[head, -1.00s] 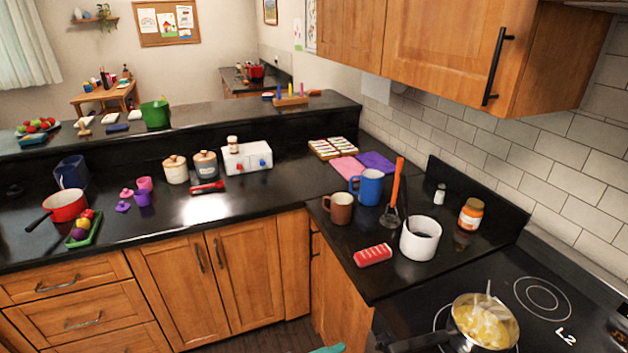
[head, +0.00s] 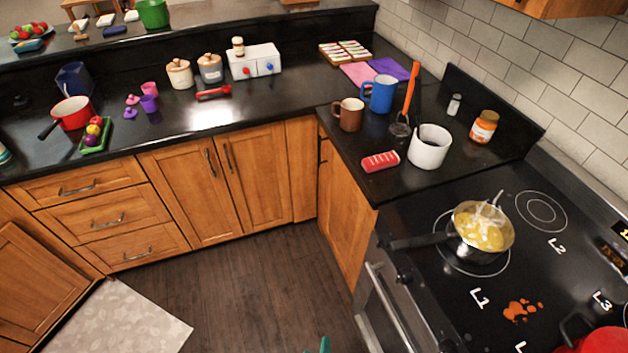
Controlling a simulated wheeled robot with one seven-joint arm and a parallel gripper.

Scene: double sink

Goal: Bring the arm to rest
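A small teal tip (head: 322,346) shows at the bottom edge of the head view, over the dark wooden floor (head: 262,285). It looks like part of my arm or gripper. The rest of my arm is out of frame. The fingers cannot be made out, so I cannot tell whether the gripper is open or shut, or whether it holds anything.
A pan of yellow food (head: 480,230) sits on the stove (head: 430,315), its handle pointing left. A red pot (head: 605,342) shows at the bottom right. The counter holds a white pot (head: 429,147), mugs and a red pan (head: 70,113).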

